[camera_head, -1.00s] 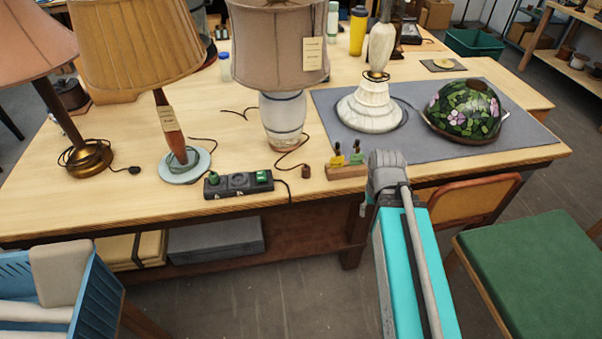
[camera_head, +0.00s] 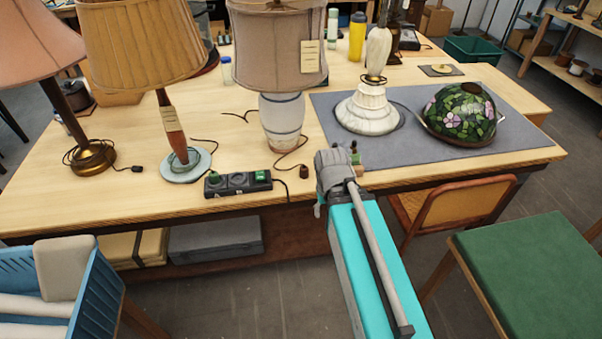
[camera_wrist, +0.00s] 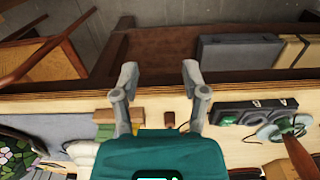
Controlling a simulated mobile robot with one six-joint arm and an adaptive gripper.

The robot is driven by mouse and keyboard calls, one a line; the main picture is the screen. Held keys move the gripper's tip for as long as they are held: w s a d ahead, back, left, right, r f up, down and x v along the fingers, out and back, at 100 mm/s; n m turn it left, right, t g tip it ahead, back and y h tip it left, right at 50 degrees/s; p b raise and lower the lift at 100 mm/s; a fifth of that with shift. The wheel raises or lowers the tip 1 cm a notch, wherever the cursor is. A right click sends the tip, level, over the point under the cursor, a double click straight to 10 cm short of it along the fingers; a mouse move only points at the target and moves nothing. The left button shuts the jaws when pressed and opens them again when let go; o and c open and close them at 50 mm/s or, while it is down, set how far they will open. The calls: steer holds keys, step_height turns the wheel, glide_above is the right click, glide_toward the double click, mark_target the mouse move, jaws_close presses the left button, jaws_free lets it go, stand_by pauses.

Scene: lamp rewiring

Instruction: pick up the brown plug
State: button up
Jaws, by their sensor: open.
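The brown plug (camera_head: 304,172) lies on the table near its front edge, on the cord of the lamp with the grey-beige shade. In the wrist view the plug (camera_wrist: 169,119) shows between my fingers, below the fingertips in the picture and nearer the right finger. My gripper (camera_wrist: 160,72) is open and empty, its two fingers apart. In the head view my gripper (camera_head: 334,168) is to the right of the plug, over the table's front edge, and its fingertips are hard to make out there.
A black power strip (camera_head: 238,184) with green on it lies left of the plug. A wooden block (camera_wrist: 118,115) sits beside my gripper, mostly hidden in the head view. Lamps stand behind, and a grey mat (camera_head: 520,125) with a floral glass shade (camera_head: 460,112) lies right.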

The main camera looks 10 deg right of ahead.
mark_target(304, 167)
steer(key=shift+a, duration=0.25)
steer(key=o, duration=0.4)
steer(key=shift+w, duration=0.3)
steer(key=shift+o, duration=0.3)
steer(key=w+f+m+b, duration=0.1)
steer(key=w+m, duration=0.2)
steer(key=w, duration=0.6)
steer(key=w+f+m+b, duration=0.2)
steer(key=w+m, duration=0.2)
steer(key=w, duration=0.6)
steer(key=w+a+f+m+b, duration=0.1)
steer(key=w+m, duration=0.2)
steer(key=w, duration=0.7)
steer(key=shift+f+m, duration=0.15)
steer(key=shift+m, duration=0.15)
steer(key=shift+s, duration=0.1)
steer(key=shift+f+b, duration=1.2)
steer(key=shift+b, duration=0.15)
steer(key=shift+f, duration=0.1)
steer(key=shift+s+f+b, duration=0.2)
steer(key=shift+f+b, duration=2.3)
steer(key=shift+b, duration=0.1)
